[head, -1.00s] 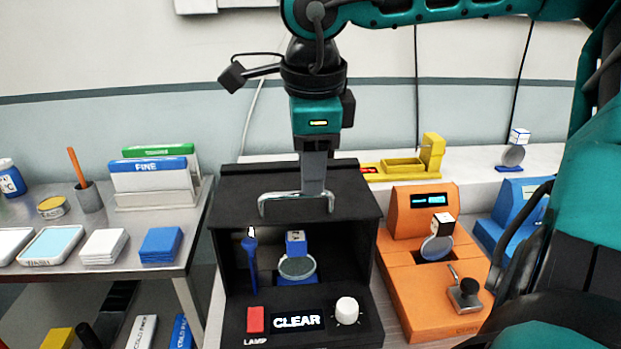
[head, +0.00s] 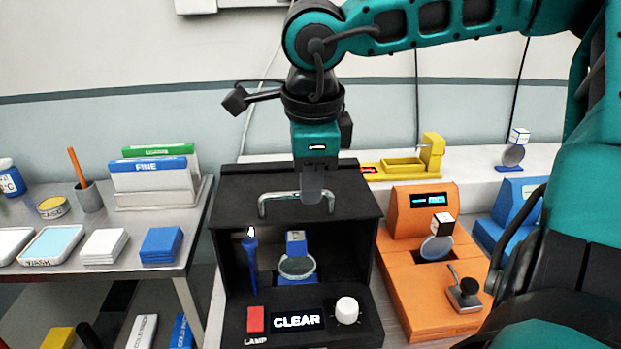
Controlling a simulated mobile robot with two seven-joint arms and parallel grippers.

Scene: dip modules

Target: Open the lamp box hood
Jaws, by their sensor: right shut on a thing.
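The black lamp box (head: 232,310) stands at the middle, with a red LAMP button (head: 255,319), a display reading CLEAR (head: 297,321) and a white knob (head: 347,310) on its front panel. Its hood (head: 240,188) forms the dark top, with a metal bar handle (head: 266,202) along the front edge. The front below the hood is open, showing a round glass on a blue holder (head: 298,268) and a blue stick (head: 251,260) inside. My right gripper (head: 312,198) points down and is shut on the right part of the handle. My left gripper is out of view.
An orange device (head: 415,285) stands close on the right, with a blue device (head: 505,215) beyond it. A yellow device (head: 432,150) is behind. A side table (head: 120,255) on the left holds pads, racks and a cup. My right arm crosses above.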

